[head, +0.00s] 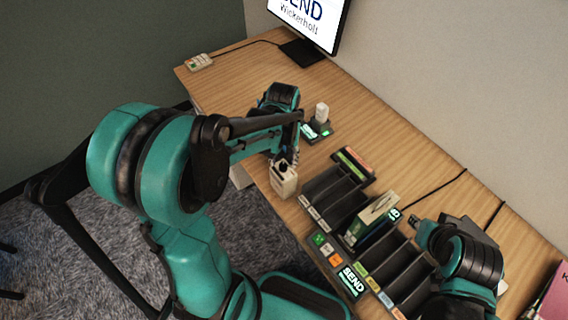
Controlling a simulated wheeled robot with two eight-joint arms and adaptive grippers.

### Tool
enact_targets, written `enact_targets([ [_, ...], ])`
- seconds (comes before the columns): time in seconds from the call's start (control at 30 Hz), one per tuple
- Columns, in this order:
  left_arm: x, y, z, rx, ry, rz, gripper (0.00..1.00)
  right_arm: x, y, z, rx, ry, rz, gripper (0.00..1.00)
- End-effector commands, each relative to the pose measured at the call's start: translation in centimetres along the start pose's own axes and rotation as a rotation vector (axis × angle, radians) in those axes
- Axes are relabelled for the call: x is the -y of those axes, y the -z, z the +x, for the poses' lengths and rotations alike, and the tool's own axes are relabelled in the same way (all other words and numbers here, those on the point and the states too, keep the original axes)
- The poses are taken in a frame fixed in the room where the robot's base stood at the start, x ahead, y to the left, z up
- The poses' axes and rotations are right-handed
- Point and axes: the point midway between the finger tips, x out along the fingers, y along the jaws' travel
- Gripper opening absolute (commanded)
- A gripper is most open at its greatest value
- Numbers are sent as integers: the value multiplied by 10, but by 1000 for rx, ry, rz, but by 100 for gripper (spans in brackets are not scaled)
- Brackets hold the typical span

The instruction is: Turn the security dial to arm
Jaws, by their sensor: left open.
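I cannot make out a security dial or its marks for certain. A small cream block with a round black top (284,180) stands at the table's front edge. My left gripper (290,154) is open, just above and behind this block; whether it touches the block cannot be told. The arm hides part of the table there. My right gripper (422,232) is over the right side of the table, beside the sorter; its jaws are too small to read.
The black sorter (327,196) has several slots, and a box (374,215) stands in it. A lit SEND panel (351,281) is at its front. A white item (322,113) stands on a dark base behind my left gripper. A monitor (312,22) and a small white device (200,62) are farther back.

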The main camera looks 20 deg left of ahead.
Motion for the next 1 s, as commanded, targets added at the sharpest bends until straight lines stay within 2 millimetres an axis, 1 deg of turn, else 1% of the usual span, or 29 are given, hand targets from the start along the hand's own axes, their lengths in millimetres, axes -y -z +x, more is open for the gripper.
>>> enact_targets([
  [0.03, 0, 0, 9, 0, 0, 0, 44, 0, -3, 4, 0, 0, 0, 29],
  [0.17, 0, 0, 20, -1, 0, 0, 44, 0, -5, 7, 0, 0, 0, 29],
  [0.47, 0, 0, 22, -1, 0, 1, 44, 0, -4, 7, 0, 0, 0, 29],
  [0.5, 0, 0, 22, -1, 0, 1, 38, 0, -4, 7, 0, 0, 0, 29],
  [0.57, 0, 0, 22, -1, 0, 1, 22, 0, -4, 7, 0, 0, 0, 29],
  [0.6, 0, 0, 22, -1, 0, 1, 12, 0, -4, 7, 0, 0, 0, 29],
  [0.63, 0, 0, 22, -1, 0, 1, 4, 0, -4, 7, 0, 0, 0, 29],
  [0.67, 0, 0, 22, -1, 0, 1, 0, 0, -4, 7, 0, 0, 0, 29],
  [1.0, 0, 0, 22, -1, 0, 24, 0, 0, -4, 7, 0, 0, 0, 29],
])
